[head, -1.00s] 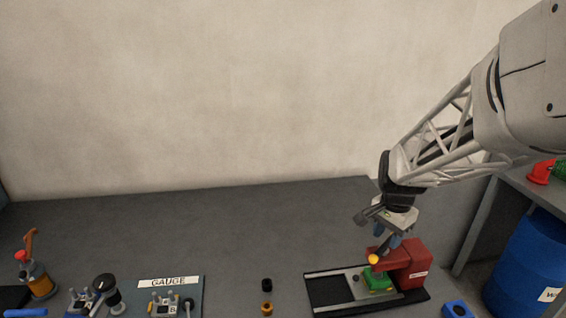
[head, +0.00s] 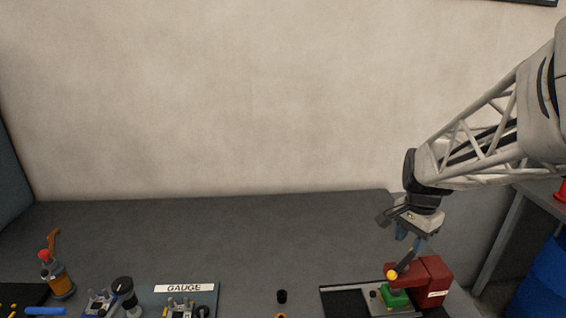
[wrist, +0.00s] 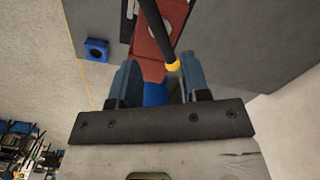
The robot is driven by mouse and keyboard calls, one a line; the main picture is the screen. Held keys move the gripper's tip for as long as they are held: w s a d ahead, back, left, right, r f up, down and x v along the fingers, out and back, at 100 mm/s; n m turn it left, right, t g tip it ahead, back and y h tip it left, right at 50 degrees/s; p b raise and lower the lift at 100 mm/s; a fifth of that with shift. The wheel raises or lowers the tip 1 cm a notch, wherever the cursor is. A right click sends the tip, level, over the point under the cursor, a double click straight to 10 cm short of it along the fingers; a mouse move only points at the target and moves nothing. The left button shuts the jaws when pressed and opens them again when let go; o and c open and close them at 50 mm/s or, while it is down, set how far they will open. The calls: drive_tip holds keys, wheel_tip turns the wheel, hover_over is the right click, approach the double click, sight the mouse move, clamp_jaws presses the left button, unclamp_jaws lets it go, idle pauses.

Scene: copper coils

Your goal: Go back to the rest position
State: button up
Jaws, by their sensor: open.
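My gripper (head: 411,246) hangs at the right of the bench, above the red machine (head: 433,276). In the wrist view my gripper (wrist: 157,80) has its two blue fingers apart, with nothing held between them. The red machine (wrist: 152,55) shows below and beyond the fingers. Its dark lever with a yellow knob (head: 391,274) stands close to the fingers in the head view. The yellow knob (wrist: 173,66) shows just in front of the fingers in the wrist view; I cannot tell whether they touch. A green block (head: 397,298) sits at the machine's foot.
A board marked GAUGE (head: 184,288) with fixtures lies at the front left. An amber bottle-like item (head: 62,280) stands farther left. A small black cylinder (head: 282,296) stands mid-bench. A blue block (wrist: 96,49) lies beside the machine. The bench's back middle is clear.

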drive_tip(key=s+a+r+n+t, duration=0.1)
drive_tip(key=s+a+r+n, duration=0.2)
drive_tip(key=s+a+n, duration=0.3)
drive_tip(key=s+a+r+n+t, duration=0.1)
drive_tip(key=s+a+r+n, duration=0.2)
drive_tip(key=s+a+n, duration=0.3)
drive_tip(key=s+a, duration=0.4)
drive_tip(key=s, duration=0.1)
drive_tip(key=shift+s+n+t, duration=0.25)
drive_tip(key=shift+n+t, duration=0.05)
idle(1.2)
